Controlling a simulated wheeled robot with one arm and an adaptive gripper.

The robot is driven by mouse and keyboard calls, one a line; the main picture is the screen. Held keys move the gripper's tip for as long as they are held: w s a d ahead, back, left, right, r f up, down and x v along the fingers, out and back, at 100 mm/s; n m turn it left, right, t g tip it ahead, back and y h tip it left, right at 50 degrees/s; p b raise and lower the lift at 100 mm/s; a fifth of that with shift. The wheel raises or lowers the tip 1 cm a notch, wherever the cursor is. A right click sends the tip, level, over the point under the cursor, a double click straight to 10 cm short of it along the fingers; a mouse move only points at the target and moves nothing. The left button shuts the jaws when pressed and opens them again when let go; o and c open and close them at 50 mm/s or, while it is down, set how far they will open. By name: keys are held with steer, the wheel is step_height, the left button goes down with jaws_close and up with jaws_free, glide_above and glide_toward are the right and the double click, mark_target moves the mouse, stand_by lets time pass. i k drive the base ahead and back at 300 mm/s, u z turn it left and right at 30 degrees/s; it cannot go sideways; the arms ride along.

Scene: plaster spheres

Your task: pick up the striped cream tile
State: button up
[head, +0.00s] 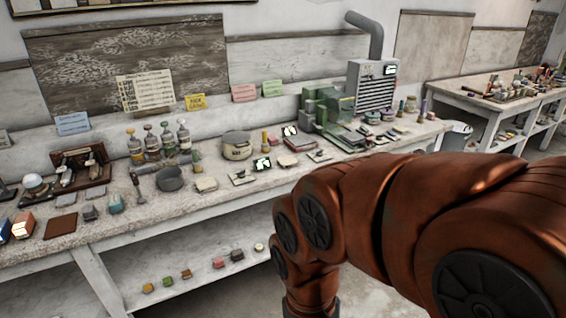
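Several small pale tiles lie on the long workbench. One cream tile with a dark mark (243,178) lies near the bench's front edge, and a similar pale tile (319,156) lies farther right. A plainer cream block (205,184) sits left of the first. The marks are too small to tell which one is the striped cream tile. My rust-red arm fills the right foreground and bends down out of the bottom of the picture. My gripper is out of view, so its state does not show.
The workbench (140,222) is crowded. A lower shelf (205,284) holds several small blocks. A second table (480,104) stands at right.

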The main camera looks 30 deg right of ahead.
mark_target(285, 162)
steer(key=z, duration=1.9)
steer(key=i, duration=2.25)
steer(key=u, duration=3.75)
